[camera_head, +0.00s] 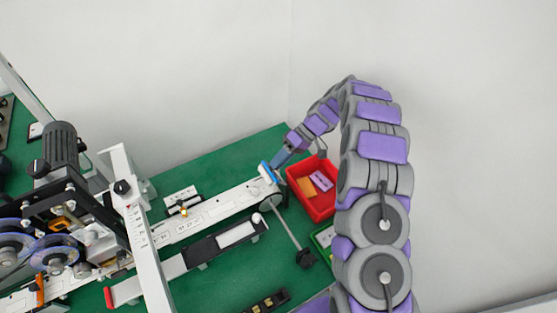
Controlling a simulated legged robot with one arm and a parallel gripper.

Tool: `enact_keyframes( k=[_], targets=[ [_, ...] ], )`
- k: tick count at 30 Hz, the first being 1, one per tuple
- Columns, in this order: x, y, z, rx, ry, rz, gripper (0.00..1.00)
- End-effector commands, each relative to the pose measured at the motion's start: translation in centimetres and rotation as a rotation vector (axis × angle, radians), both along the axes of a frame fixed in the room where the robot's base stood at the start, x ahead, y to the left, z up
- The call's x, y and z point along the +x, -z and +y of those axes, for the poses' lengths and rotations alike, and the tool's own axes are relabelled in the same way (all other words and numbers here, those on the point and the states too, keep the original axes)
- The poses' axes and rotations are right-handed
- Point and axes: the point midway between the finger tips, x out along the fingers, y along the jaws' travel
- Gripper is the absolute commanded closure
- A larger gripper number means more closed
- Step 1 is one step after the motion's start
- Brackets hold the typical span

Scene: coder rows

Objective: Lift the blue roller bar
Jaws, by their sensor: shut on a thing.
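The blue roller bar (266,173) is at the right end of the long white conveyor rail (215,209), close to the green table's back edge. My arm arches over from the right, and my gripper (273,164) reaches down to the bar from its upper right. The gripper is shut on the bar. The fingertips are very small here, and the exact contact is hard to make out. I cannot tell whether the bar is clear of the rail.
A red bin (318,211) with orange and purple pieces stands just right of the rail end. The coder machine (62,205) fills the left. Bare green table (235,270) shows in front of the rail.

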Motion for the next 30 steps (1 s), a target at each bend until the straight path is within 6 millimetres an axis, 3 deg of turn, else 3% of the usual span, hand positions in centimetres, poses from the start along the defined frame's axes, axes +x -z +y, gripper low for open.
enact_keyframes(
  k=[11,12,19,30],
  targets=[
    [0.11,0.22,-0.23,-0.001,0.004,0.001,1.0],
    [0.11,0.23,-0.23,-0.002,0.004,0.0,0.74],
    [-0.04,0.05,-0.18,0.0,0.002,-0.001,0.52],
    [-0.05,-0.58,-0.06,0.001,0.002,-0.002,0.5]
  ],
)
